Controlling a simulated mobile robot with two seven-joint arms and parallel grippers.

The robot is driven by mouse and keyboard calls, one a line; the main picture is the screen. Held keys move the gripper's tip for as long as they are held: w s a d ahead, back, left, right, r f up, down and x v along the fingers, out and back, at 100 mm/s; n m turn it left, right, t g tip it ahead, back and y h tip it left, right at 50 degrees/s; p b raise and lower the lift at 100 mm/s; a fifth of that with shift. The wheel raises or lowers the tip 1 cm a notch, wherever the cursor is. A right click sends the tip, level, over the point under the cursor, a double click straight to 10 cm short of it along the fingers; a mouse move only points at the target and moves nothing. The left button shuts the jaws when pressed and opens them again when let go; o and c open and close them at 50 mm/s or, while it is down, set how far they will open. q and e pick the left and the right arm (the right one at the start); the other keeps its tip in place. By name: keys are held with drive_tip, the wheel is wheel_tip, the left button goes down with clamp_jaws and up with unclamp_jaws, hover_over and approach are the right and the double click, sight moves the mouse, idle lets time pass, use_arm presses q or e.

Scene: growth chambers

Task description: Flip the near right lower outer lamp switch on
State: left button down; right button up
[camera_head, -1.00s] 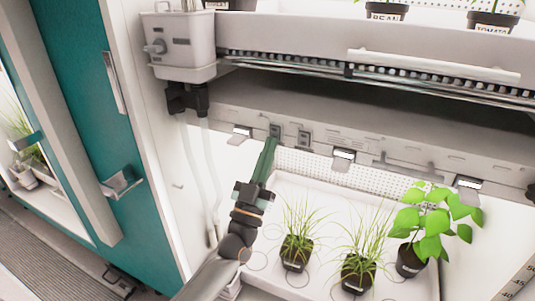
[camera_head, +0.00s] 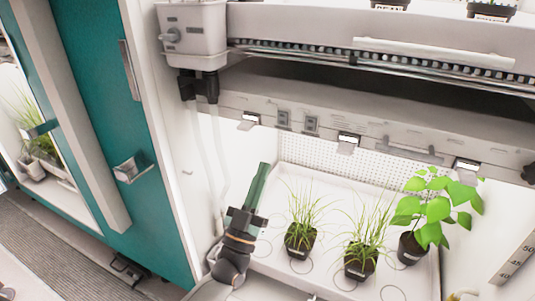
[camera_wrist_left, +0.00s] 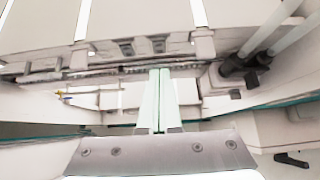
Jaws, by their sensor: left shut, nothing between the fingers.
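Two small grey rocker switches sit side by side on the pale lamp panel (camera_head: 400,145) under the shelf: a left one (camera_head: 283,119) and a right one (camera_head: 311,124). They also show in the left wrist view, one at left (camera_wrist_left: 127,50) and one at right (camera_wrist_left: 159,46). Which one is the outer switch, and how each is set, I cannot tell. My left gripper (camera_head: 263,166) is shut and empty, its green fingers pointing up, below the switches and apart from them. In the left wrist view its fingertips (camera_wrist_left: 160,71) lie below the right switch. My right gripper is not in view.
A white tray (camera_head: 345,182) holds two grassy pots (camera_head: 300,240) and a leafy plant (camera_head: 430,220) right of my gripper. Metal clips (camera_head: 348,140) hang along the panel. Pale tubes (camera_head: 218,150) run down at left, beside the teal door (camera_head: 110,110).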

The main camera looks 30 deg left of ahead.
use_arm(q)
drive_tip(key=v, duration=0.3)
drive_tip(key=shift+f, duration=0.45)
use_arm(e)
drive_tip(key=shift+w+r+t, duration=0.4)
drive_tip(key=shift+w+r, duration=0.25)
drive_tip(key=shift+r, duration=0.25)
